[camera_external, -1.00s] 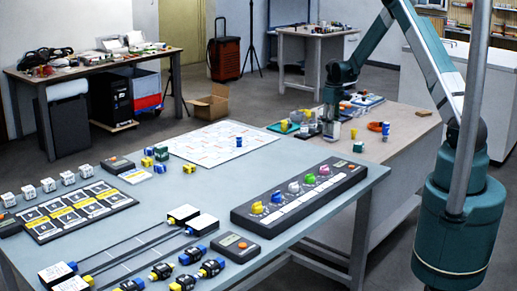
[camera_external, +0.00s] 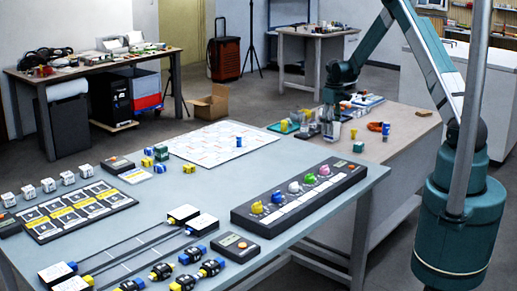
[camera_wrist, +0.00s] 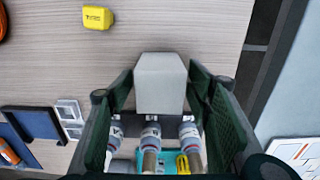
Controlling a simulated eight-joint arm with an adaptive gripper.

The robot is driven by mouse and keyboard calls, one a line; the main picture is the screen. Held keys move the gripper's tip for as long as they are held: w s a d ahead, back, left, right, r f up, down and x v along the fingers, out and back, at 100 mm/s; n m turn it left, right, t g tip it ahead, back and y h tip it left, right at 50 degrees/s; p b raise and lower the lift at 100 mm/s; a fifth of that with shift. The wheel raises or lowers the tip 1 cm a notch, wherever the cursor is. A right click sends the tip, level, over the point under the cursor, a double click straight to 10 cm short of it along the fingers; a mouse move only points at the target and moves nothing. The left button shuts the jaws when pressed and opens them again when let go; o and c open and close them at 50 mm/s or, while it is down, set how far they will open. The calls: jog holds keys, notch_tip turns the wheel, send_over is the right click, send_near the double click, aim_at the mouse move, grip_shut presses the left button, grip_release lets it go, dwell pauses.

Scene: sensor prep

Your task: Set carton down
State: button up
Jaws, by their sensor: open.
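A plain pale grey block, which I take for the carton (camera_wrist: 160,84), shows in the wrist view between and just beyond my finger pads. My gripper (camera_wrist: 167,100) is open, with dark green pads on either side of the block. I cannot tell whether either pad touches it. In the external view my gripper (camera_external: 331,128) is low over the wooden table (camera_external: 408,145); the carton is too small and covered there to make out clearly. The wrist view does not clearly show whether its underside rests on the wood.
Several white-capped cylinders (camera_wrist: 150,140) stand close to my gripper by a teal tray (camera_wrist: 175,168). A yellow block (camera_wrist: 98,17) lies at the upper left, a dark blue tray (camera_wrist: 38,122) at the lower left. Bare wood lies left of the carton.

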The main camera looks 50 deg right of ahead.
notch_tip(320, 180, up, 12)
jog(key=p, duration=0.1)
dwell(0.5)
jog(key=shift+r, duration=0.1)
dwell(0.5)
jog(key=s+a+r+t, duration=0.2)
jog(key=s+a+r, duration=0.5)
jog(key=a+r, duration=0.55)
jog(key=s+a+r+t, duration=0.1)
jog(key=s+a+r, duration=0.6)
jog(key=a+r, duration=0.5)
jog(key=s+a+t, duration=0.2)
jog(key=s+a, duration=0.7)
jog(key=s, duration=0.3)
jog(key=s+a+f+t, duration=0.1)
jog(key=s+a+t, duration=0.1)
jog(key=s+a, duration=0.8)
jog(key=s, duration=0.3)
jog(key=shift+a+f, duration=0.25)
